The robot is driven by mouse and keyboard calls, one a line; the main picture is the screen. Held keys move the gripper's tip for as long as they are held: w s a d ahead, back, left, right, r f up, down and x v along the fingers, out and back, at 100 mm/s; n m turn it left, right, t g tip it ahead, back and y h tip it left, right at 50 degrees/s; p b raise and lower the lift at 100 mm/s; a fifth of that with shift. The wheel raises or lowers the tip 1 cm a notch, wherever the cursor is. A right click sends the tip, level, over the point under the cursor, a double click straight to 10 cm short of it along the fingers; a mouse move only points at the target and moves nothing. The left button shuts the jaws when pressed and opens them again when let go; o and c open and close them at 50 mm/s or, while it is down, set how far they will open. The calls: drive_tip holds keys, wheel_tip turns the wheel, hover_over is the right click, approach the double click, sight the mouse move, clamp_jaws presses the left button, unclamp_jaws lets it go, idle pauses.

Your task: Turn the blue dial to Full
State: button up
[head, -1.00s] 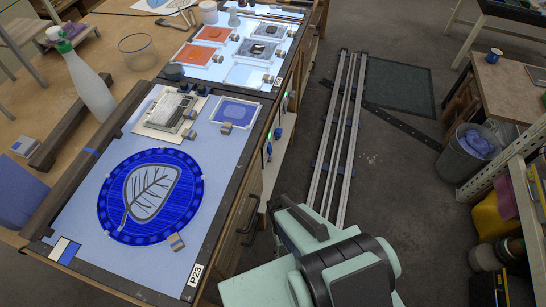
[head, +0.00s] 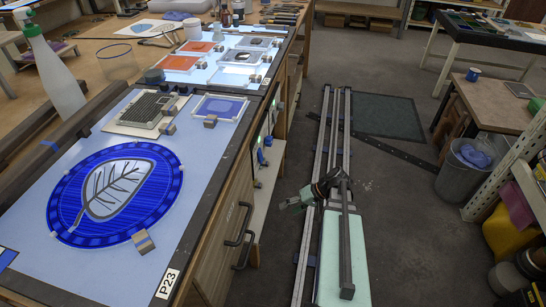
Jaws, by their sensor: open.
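A small blue dial (head: 267,141) shows on the control panel on the right side of the light-table bench, seen at a steep angle. Another blue part (head: 262,158) sits just below it. The dial's markings are too small to read. My gripper (head: 284,205) is to the right of the bench side, lower in the picture than the dial and apart from it. It points left toward the bench over the floor rails. It is open, and its jaws look empty.
The light table (head: 185,225) holds a round blue leaf panel (head: 150,215). Black drawer handles (head: 245,222) stick out below the bench edge. Floor rails (head: 325,150) run beside the bench. A grey bin (head: 465,165) and shelving stand at right.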

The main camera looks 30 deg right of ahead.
sight(268, 141)
drive_tip(key=w+d+r+n+t+y+b, duration=0.1)
drive_tip(key=w+d+r+n+t+b, duration=0.25)
drive_tip(key=d+r, duration=0.3)
drive_tip(key=d+r+n+t+y+b, duration=0.45)
drive_tip(key=r+n, duration=0.55)
drive_tip(key=r, duration=0.6)
drive_tip(key=p+x, duration=0.1)
drive_tip(key=x, duration=1.4)
drive_tip(key=shift+f+g, duration=0.2)
drive_tip(key=shift+g, duration=0.1)
drive_tip(key=shift+w+a+y, duration=0.1)
drive_tip(key=shift+a+y, duration=0.05)
drive_tip(key=shift+y, duration=0.1)
drive_tip(key=shift+m, duration=0.25)
drive_tip(key=c, duration=1.1)
